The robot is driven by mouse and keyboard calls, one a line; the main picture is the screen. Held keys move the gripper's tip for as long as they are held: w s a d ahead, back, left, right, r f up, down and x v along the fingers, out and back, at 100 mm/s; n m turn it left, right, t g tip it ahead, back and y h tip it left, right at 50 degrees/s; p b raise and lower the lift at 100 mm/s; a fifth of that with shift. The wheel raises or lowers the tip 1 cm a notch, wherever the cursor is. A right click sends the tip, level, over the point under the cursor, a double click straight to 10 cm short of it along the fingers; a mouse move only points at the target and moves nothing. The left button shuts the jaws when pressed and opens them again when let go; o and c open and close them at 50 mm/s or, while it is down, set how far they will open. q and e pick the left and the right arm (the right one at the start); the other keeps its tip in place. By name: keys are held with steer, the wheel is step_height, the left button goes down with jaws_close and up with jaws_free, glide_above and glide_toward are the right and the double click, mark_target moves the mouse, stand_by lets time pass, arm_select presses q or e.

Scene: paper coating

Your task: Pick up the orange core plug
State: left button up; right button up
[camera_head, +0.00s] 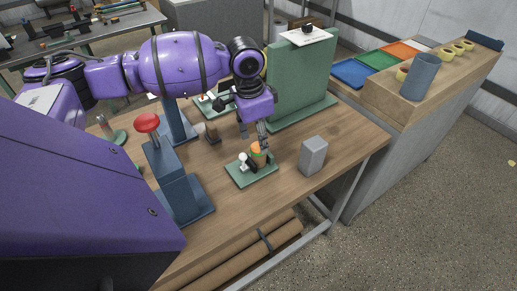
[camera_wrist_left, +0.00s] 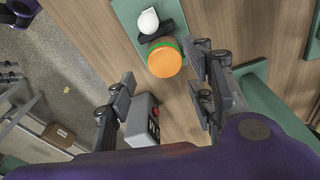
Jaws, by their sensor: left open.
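The orange core plug (camera_head: 256,147) sits on a small green plate (camera_head: 240,177) on the wooden table, with a white round-topped piece beside it. In the left wrist view the plug (camera_wrist_left: 165,61) shows its round orange face, with a green edge around it and a dark part next to it. My left gripper (camera_head: 255,132) is just above the plug, pointing down. In the left wrist view its fingers (camera_wrist_left: 160,98) are spread apart, with nothing between them at the tips. Whether a finger touches the plug is not clear. My right gripper is not in view.
A grey box (camera_head: 313,156) stands close to the right of the plate. A tall green panel (camera_head: 300,85) is behind. A blue stand with a red knob (camera_head: 147,123) is to the left. Paper rolls (camera_head: 235,250) lie beneath the table.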

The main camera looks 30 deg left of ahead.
mark_target(258, 148)
arm_select(q)
step_height(258, 148, down, 3)
steer(key=shift+w+r, duration=0.1)
steer(key=shift+f, duration=0.35)
steer(key=shift+c, duration=1.2)
steer(key=c, duration=0.5)
steer(key=shift+c, duration=0.4)
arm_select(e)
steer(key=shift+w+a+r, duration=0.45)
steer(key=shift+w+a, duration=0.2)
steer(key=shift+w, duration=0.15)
